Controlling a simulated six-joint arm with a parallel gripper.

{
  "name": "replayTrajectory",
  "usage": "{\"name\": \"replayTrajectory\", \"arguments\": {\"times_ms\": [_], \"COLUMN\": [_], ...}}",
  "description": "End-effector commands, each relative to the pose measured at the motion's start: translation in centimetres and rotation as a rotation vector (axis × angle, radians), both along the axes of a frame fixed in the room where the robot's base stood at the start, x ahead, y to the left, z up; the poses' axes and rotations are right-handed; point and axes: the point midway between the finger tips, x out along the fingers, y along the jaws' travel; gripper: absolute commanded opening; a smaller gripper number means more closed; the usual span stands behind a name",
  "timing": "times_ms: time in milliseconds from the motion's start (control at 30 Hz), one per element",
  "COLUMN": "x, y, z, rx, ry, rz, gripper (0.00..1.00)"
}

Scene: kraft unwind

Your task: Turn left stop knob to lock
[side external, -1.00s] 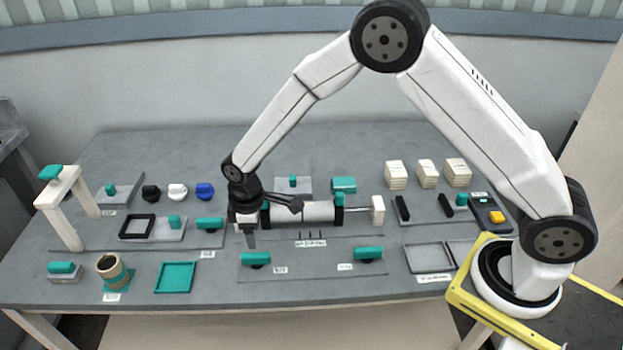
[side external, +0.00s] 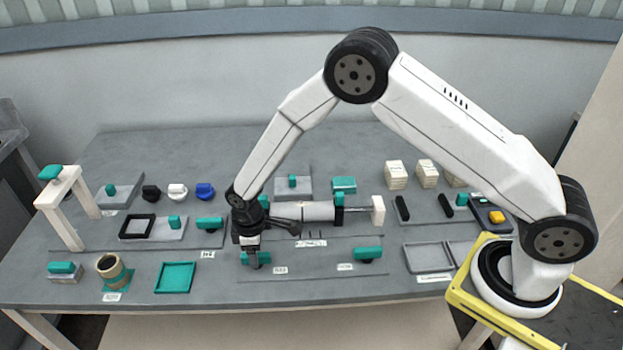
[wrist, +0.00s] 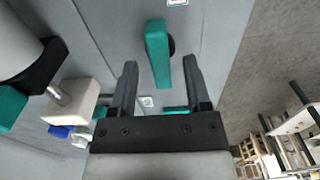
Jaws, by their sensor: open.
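The left stop knob (side external: 262,259) is a teal bar handle on a dark base, on the grey plate at the front of the table. My gripper (side external: 251,262) is right at it, pointing down, and partly hides it. In the wrist view the teal bar (wrist: 156,38) lies between and ahead of the open fingers of my gripper (wrist: 160,64), with a gap on each side. The bar runs roughly along the fingers. The right stop knob (side external: 369,253) is a similar teal bar further right.
A light roller (side external: 310,211) on a shaft lies behind the knobs, close to my wrist. A teal square tray (side external: 175,278) and a brown cup-like cylinder (side external: 110,267) stand to the left. Grey trays (side external: 429,257) are at the right. The table's front strip is clear.

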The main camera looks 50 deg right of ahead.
Motion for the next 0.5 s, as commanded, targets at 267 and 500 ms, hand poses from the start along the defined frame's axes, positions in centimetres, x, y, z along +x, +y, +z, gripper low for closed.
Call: {"name": "replayTrajectory", "arguments": {"times_ms": [267, 500], "x": [0.0, 0.0], "y": [0.0, 0.0], "z": [-1.6, -1.6], "rx": [0.000, 0.001], "ry": [0.000, -0.001], "rz": [0.000, 0.000], "gripper": [0.62, 0.62]}}
